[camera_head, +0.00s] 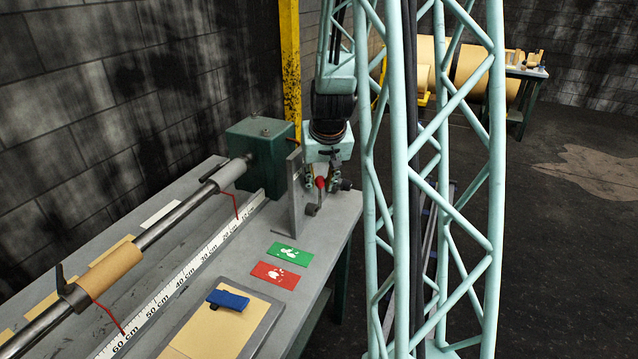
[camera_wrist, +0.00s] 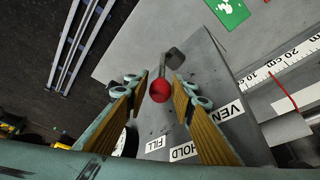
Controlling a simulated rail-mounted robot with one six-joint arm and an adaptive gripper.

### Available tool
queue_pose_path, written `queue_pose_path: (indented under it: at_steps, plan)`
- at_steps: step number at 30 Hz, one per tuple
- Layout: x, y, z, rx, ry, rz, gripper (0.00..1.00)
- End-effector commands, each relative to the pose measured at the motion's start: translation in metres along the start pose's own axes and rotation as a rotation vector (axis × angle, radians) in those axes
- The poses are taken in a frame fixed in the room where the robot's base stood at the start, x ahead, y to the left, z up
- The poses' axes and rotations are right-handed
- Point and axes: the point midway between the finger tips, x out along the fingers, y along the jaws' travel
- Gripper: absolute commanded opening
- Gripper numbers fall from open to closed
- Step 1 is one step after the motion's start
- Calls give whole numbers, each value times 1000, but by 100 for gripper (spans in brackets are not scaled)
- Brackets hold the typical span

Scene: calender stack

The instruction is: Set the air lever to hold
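The air lever has a red knob (camera_wrist: 160,90) on a short grey arm that runs up to a dark pivot block (camera_wrist: 175,58). It stands on an upright grey plate (camera_wrist: 205,70), with labels FILL (camera_wrist: 155,143), HOLD (camera_wrist: 184,151) and VENT (camera_wrist: 225,118). The arm seems to lean toward the FILL side. My gripper (camera_wrist: 161,75) is open, its fingers on either side of the knob with gaps showing; depth is unclear. In the head view, my gripper (camera_head: 331,184) points down beside the plate (camera_head: 296,195), near the red knob (camera_head: 320,183).
The bench (camera_head: 335,230) holds a green card (camera_head: 289,254), a red card (camera_head: 275,274), a tray with a blue object (camera_head: 228,299), a ruler (camera_head: 180,278) and a long shaft (camera_head: 165,222). A green housing (camera_head: 260,145) stands behind the plate. Floor right of the bench is mostly clear.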

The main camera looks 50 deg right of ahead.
Motion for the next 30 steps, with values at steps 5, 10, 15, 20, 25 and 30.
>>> queue_pose_path:
  at_steps: [5,10,15,20,25,30]
  plan:
    - [0,0,-2,0,3,0,24]
    - [-1,0,-2,0,4,0,24]
    - [-5,0,-3,-1,5,0,24]
    - [-13,0,-3,-1,6,0,24]
    - [-26,0,-3,0,6,0,24]
    - [-41,0,-3,1,5,0,24]
